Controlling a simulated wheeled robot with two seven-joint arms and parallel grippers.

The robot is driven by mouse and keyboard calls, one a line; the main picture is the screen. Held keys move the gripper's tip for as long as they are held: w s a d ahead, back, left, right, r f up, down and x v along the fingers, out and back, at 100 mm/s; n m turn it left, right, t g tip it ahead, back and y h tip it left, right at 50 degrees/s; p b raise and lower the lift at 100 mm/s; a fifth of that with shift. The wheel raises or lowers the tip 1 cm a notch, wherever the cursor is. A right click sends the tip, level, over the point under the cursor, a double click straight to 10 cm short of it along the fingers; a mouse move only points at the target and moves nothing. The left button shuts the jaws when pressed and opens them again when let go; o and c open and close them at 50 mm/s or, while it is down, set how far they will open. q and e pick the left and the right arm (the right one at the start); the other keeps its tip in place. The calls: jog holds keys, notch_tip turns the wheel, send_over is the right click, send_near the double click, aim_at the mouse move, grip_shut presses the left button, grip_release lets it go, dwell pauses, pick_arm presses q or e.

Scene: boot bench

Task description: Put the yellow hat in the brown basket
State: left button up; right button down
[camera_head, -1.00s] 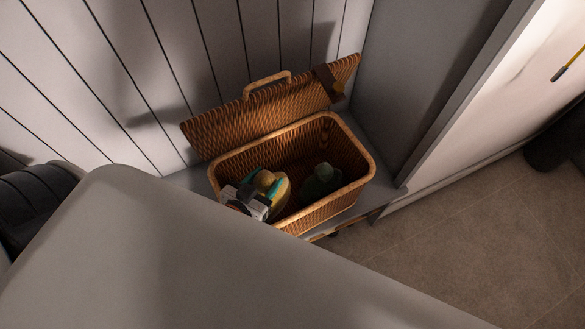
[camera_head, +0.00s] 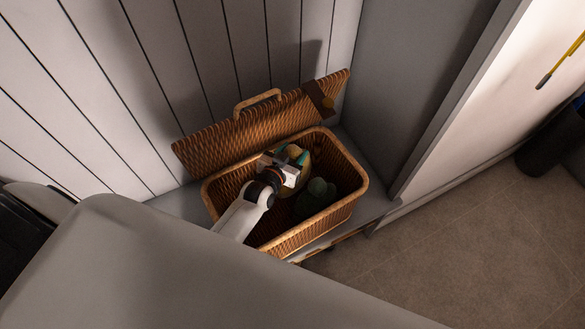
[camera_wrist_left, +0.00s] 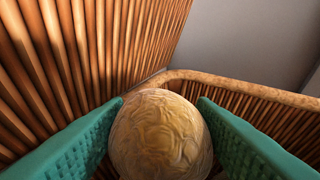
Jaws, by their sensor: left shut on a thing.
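The brown basket (camera_head: 212,196) stands on a grey bench with its lid (camera_head: 200,150) raised against the wall behind. My left gripper (camera_head: 293,157) reaches into the basket opening and is shut on the yellow hat (camera_head: 296,151), which is partly hidden by the gripper. In the left wrist view the hat (camera_wrist_left: 160,135) shows as a yellowish, wrinkled round shape between two teal finger pads (camera_wrist_left: 160,140). The basket's rim (camera_wrist_left: 230,83) is beyond it. I cannot tell whether the hat touches the basket floor. My right gripper is not in view.
A dark green item (camera_head: 315,197) lies inside the basket, right of my gripper. A grey panel (camera_head: 430,100) rises to the right of the bench. A black bin-like object (camera_head: 550,145) stands on the tiled floor at the far right.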

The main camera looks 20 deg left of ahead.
pick_arm(q)
notch_tip(320, 180, down, 8)
jog(key=shift+f+b, duration=0.1)
jog(key=shift+b, duration=0.85)
jog(key=shift+f, duration=0.2)
jog(key=o, duration=1)
jog(key=shift+r, duration=0.1)
jog(key=shift+r, duration=0.25)
jog(key=p+v, duration=0.4)
jog(key=v, duration=0.2)
jog(key=shift+s+r+p, duration=0.15)
jog(key=shift+s+p, duration=0.15)
jog(key=shift+p, duration=0.1)
jog(key=shift+s, duration=0.45)
